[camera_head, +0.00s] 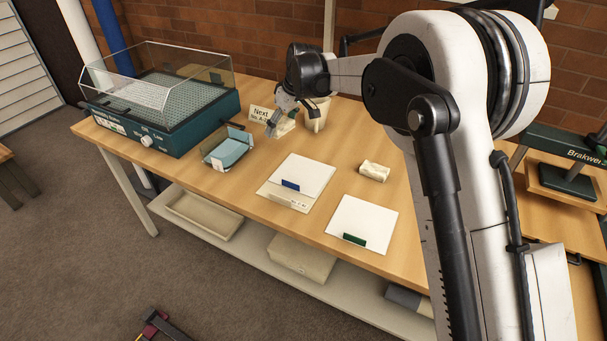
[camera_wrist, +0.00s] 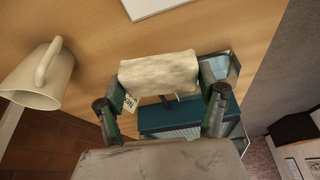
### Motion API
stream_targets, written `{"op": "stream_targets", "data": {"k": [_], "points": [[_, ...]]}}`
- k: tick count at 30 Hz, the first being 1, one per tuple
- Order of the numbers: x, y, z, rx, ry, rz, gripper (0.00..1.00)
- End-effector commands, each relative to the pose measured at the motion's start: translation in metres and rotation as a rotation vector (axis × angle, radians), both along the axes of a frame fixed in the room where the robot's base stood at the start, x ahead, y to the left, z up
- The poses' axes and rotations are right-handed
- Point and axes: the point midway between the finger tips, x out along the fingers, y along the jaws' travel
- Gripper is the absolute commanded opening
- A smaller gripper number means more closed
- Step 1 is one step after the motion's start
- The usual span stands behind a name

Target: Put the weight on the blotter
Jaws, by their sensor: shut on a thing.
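My gripper (camera_head: 277,122) is over the back of the table, between the sign and the mug. In the wrist view my gripper (camera_wrist: 162,84) is shut on a pale, cloth-like block, the weight (camera_wrist: 158,71), held crosswise between the fingers. In the head view it is mostly hidden by the gripper. A similar pale block (camera_head: 374,171) lies on the table at right. A white sheet with a blue tab (camera_head: 304,173) lies on a cream board mid-table. Another white sheet with a green tab (camera_head: 362,222) lies at the front. I cannot tell which is the blotter.
A teal machine with a clear lid (camera_head: 165,118) stands at the table's left. A small tray with blue sheets (camera_head: 227,152) is beside it. The sign (camera_head: 259,114) and cream mug (camera_head: 318,110) stand near my gripper. Bare wood separates the sheets from the back.

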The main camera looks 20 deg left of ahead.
Motion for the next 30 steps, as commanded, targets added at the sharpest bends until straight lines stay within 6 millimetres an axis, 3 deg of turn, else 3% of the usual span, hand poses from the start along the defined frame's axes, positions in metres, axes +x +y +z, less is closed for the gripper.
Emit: {"op": "stream_targets", "data": {"k": [1, 3, 7, 10, 14, 24, 30], "points": [[-0.005, 0.021, 0.001, 0.002, -0.002, 0.043, 0.30], [-0.010, 0.043, 0.003, 0.006, -0.003, 0.091, 0.30], [-0.018, 0.066, 0.006, 0.010, -0.006, 0.147, 0.30], [-0.020, 0.069, 0.004, 0.011, -0.007, 0.165, 0.30], [-0.021, 0.052, -0.006, 0.010, -0.006, 0.165, 0.30], [-0.023, -0.014, -0.046, 0.012, -0.006, 0.163, 0.30], [-0.025, -0.038, -0.060, 0.011, -0.006, 0.165, 0.30]]}}
